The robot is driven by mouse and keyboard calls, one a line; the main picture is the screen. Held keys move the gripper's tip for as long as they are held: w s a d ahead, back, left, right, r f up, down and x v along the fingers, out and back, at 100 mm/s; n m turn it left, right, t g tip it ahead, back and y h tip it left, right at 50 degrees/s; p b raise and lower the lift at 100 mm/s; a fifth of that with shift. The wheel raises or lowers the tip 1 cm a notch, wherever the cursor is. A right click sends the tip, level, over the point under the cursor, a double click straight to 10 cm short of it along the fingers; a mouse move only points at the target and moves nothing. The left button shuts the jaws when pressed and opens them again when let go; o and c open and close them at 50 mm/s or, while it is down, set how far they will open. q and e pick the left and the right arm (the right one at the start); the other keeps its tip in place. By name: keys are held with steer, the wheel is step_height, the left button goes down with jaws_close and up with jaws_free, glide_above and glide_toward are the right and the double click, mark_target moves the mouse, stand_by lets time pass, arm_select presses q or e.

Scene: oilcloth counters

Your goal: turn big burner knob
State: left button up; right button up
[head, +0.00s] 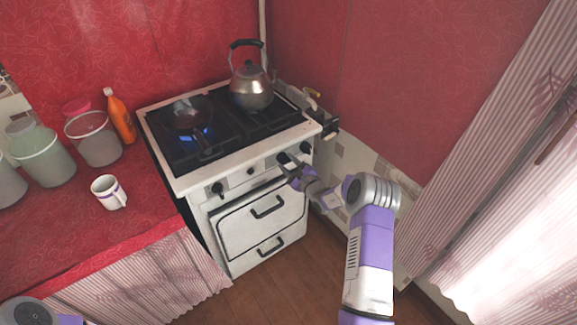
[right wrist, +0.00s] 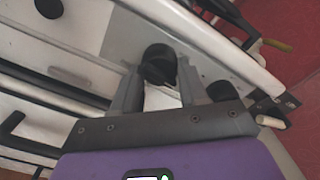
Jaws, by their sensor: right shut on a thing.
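The white stove (head: 190,180) has black knobs on its front panel. My right gripper (head: 287,164) is at the right part of that panel, shut on a black burner knob (head: 283,158). In the right wrist view this knob (right wrist: 158,66) sits between the two fingers of the right gripper (right wrist: 158,84), which partly cover its sides. A second black knob (head: 305,147) is just to its right, and it also shows in the right wrist view (right wrist: 222,90). Another knob (head: 217,188) is at the panel's left. My left gripper is out of view.
A dark pan (head: 190,115) sits on the left side of the stove with blue flame (head: 205,133) by it. A metal kettle (head: 251,88) stands at the back right. The red counter (head: 60,220) holds a white mug (head: 108,192), an orange bottle (head: 120,118) and several jars.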

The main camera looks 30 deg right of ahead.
steer(key=shift+n, duration=0.5)
steer(key=o, duration=1.1)
steer(key=shift+c, duration=0.2)
steer(key=s+p, duration=0.1)
steer(key=s, duration=0.6)
steer(key=shift+s+d+p, duration=0.3)
steer(key=shift+p, duration=0.05)
